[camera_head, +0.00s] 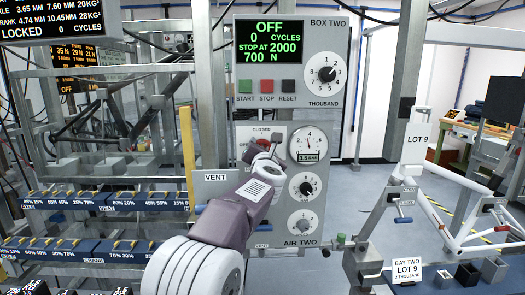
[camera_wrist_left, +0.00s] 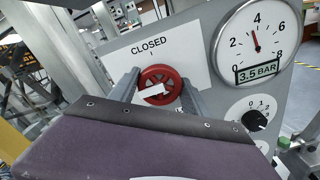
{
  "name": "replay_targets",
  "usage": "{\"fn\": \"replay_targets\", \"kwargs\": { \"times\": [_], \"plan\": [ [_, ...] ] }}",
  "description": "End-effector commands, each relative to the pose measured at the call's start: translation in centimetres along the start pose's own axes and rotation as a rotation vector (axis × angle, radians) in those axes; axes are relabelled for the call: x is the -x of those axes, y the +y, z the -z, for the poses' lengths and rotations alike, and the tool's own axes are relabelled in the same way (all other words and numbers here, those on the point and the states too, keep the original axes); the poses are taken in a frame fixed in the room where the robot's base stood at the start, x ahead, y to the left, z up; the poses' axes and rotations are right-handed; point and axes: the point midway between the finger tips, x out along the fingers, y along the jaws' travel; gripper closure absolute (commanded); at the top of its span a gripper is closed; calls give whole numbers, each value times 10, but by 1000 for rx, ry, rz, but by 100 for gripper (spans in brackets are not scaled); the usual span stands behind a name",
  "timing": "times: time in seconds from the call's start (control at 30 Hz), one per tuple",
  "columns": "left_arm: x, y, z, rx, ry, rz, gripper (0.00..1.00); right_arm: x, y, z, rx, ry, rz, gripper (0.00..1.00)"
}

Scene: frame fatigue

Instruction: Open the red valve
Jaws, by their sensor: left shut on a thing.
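In the head view my left gripper (camera_head: 266,146) reaches the AIR TWO panel (camera_head: 246,243) and covers most of the valve. A gauge (camera_head: 309,143) beside it reads 3.5 BAR. My right gripper does not show.
Two dials (camera_head: 304,187) sit below the gauge. BOX TWO (camera_head: 290,30) above reads OFF and has green, red and dark buttons. A white bike frame marked LOT 9 (camera_head: 417,140) stands at the right.

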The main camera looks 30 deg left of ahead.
Motion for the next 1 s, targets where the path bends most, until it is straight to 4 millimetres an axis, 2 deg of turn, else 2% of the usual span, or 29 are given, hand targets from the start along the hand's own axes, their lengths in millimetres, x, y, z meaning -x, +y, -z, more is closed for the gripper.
{"fn": "replay_targets", "kwargs": {
  "times": [0.27,0.3,0.37,0.63,0.73,1.0],
  "plan": [
    [0,-2,2,5,4,4,85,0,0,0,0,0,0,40],
    [0,-2,2,5,4,4,39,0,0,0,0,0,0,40],
    [0,-2,2,4,3,3,23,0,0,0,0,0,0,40],
    [0,-1,1,3,1,1,23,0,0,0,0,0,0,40],
    [7,0,0,3,-1,0,23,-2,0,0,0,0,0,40],
    [65,-1,0,4,-1,2,23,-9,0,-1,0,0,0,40]
  ]
}}
